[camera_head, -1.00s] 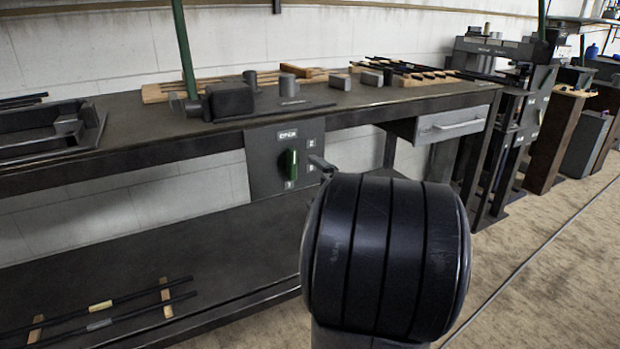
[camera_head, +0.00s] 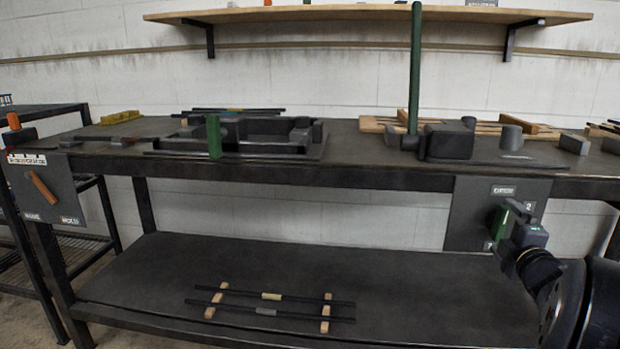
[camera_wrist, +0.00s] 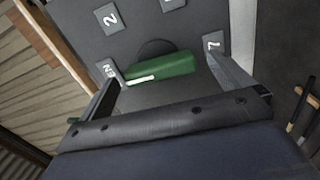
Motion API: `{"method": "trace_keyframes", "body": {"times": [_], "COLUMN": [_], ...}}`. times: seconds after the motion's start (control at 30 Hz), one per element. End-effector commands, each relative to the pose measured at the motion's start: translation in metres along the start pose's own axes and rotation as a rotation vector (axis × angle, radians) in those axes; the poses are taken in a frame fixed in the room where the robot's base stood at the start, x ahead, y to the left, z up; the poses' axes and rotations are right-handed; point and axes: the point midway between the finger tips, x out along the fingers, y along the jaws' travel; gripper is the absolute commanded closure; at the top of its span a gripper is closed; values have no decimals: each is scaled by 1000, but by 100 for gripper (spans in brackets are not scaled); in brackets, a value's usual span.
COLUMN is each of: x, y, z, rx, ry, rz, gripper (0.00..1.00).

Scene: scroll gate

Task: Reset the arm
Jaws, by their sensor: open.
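The dark panel (camera_head: 468,212) with the rotary switch hangs under the bench front at right in the head view. Its green knob (camera_head: 499,222) is partly hidden by my gripper (camera_head: 512,228). In the wrist view the panel (camera_wrist: 130,22) fills the upper middle, with labels "2" and others around the dial. The green knob (camera_wrist: 165,69) lies crosswise there, with a white mark at its left end. My gripper (camera_wrist: 165,75) is open, one finger to each side of the knob. I cannot tell whether either finger touches it.
The bench top (camera_head: 350,150) carries a dark tray-like fixture (camera_head: 265,135), a green post (camera_head: 414,70) and blocks. A panel with an orange lever (camera_head: 44,188) hangs at the left end. Rods on wooden strips lie on the lower shelf (camera_head: 400,290).

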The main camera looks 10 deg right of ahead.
Motion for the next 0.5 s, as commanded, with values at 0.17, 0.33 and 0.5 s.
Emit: {"method": "trace_keyframes", "body": {"times": [0.17, 0.33, 0.5], "x": [13, 13, 13], "y": [0, 1, 0], "z": [0, 0, 0], "rx": [0, 13, 13], "ry": [0, -1, -1], "rz": [0, 0, 0], "gripper": [1, 1, 1]}}
